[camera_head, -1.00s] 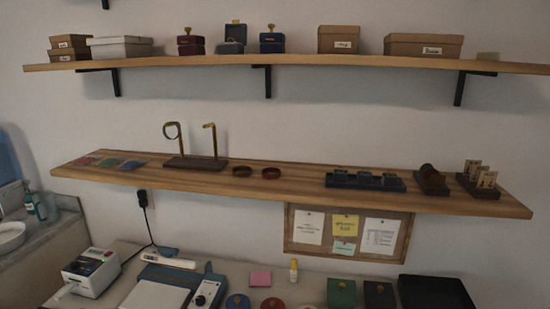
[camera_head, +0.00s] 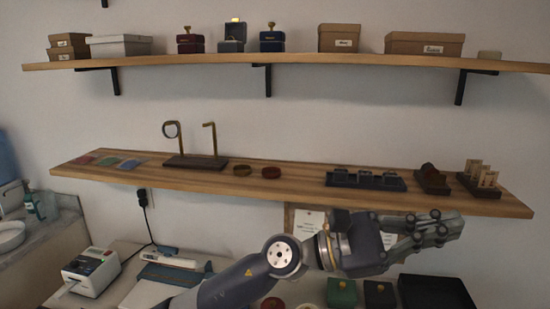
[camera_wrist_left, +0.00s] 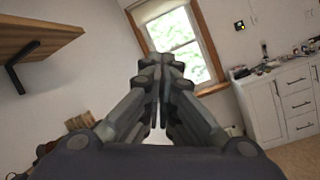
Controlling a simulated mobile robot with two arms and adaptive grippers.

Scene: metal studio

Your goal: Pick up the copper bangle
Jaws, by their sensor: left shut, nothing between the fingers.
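My left gripper (camera_head: 452,228) is shut and empty, in front of and below the shelf's right part, pointing right, well apart from the stand. The left wrist view shows its closed fingers (camera_wrist_left: 162,68). My right gripper is out of view.
The lower shelf (camera_head: 110,176) also holds coloured cards, a dark ring tray (camera_head: 365,181) and small displays (camera_head: 480,182). The upper shelf (camera_head: 200,61) carries boxes. Below are a label printer (camera_head: 90,270) and a pinboard partly hidden by my arm. A window (camera_wrist_left: 180,40) shows in the wrist view.

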